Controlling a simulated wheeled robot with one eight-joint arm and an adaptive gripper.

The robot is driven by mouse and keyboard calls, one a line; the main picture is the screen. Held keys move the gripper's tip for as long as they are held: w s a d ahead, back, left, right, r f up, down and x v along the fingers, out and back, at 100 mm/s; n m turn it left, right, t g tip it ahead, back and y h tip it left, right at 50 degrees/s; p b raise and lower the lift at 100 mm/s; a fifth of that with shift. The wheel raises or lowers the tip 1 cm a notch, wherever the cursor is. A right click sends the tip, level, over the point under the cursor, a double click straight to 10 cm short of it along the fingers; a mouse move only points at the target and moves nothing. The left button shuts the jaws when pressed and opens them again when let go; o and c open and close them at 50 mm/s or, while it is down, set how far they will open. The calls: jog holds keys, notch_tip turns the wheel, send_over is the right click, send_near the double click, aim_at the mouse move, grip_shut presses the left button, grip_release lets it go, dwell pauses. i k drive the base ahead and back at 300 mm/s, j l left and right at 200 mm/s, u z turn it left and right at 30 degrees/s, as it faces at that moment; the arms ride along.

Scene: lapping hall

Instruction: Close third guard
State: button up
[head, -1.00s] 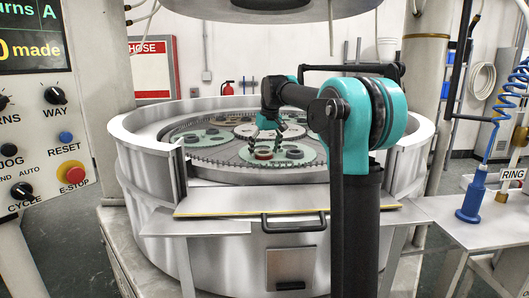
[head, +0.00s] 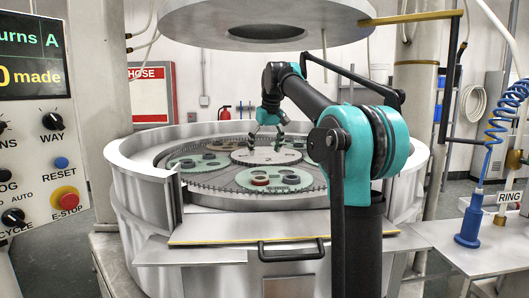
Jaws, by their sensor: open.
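The guard at the front of the round steel tub appears to be the flat pale panel (head: 215,230) with a yellow edge. It lies flat and folded outward, leaving a gap in the tub wall (head: 150,205). A black bar handle (head: 293,252) sits at its front edge. I cannot tell any guard number. My gripper (head: 267,143) is open, with its fingers spread and pointing down above the middle of the lapping plate. It looks empty and is well behind and above the panel.
Green carriers (head: 235,181) with dark round parts lie on the toothed plate; the front one also has a red-rimmed part. A large upper plate (head: 190,22) hangs overhead. A control panel (head: 40,150) stands left. A side table (head: 470,245) with a blue tool (head: 470,225) stands right.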

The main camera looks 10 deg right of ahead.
aim_at(260, 227)
jog(key=k, duration=1)
